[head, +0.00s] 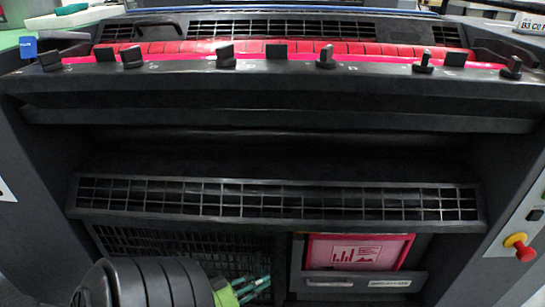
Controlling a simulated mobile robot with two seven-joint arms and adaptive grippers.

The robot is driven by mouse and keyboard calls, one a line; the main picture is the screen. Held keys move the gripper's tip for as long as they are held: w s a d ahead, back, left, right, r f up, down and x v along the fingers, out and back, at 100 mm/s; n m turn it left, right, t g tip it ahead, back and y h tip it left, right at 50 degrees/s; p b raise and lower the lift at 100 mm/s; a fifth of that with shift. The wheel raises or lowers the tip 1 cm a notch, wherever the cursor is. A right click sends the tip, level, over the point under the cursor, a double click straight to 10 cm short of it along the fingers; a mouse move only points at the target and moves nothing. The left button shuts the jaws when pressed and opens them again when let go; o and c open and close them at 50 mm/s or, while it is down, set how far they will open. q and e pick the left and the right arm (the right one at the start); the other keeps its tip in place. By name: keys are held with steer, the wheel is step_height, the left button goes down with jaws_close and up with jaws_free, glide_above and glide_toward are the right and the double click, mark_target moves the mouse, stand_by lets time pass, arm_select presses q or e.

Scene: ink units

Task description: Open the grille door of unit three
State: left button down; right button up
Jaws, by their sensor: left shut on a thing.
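The ink unit has a long, narrow black grille panel (275,200) across its front. Below it on the left is a dark wire-mesh grille (135,241). I cannot tell for sure which of these is the door of unit three. My left gripper (255,288), with green and teal parts, is at the lower middle, in front of the mesh's lower right part. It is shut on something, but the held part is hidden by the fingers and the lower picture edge. My arm covers the mesh's lower left. My right gripper is not in view.
A pink-red panel (358,252) sits in a dark drawer front right of the mesh. A red knob on yellow (521,247) is on the right side wall. Several black knobs line the ledge below a red roller (390,49). A sign (530,24) stands top right.

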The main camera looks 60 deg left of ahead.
arm_select(q)
steer(key=shift+s+a, duration=0.1)
steer(key=shift+s, duration=0.05)
steer(key=c, duration=1.3)
jaws_free()
steer(key=shift+c, duration=0.2)
steer(key=s, duration=1.2)
steer(key=shift+a, duration=0.45)
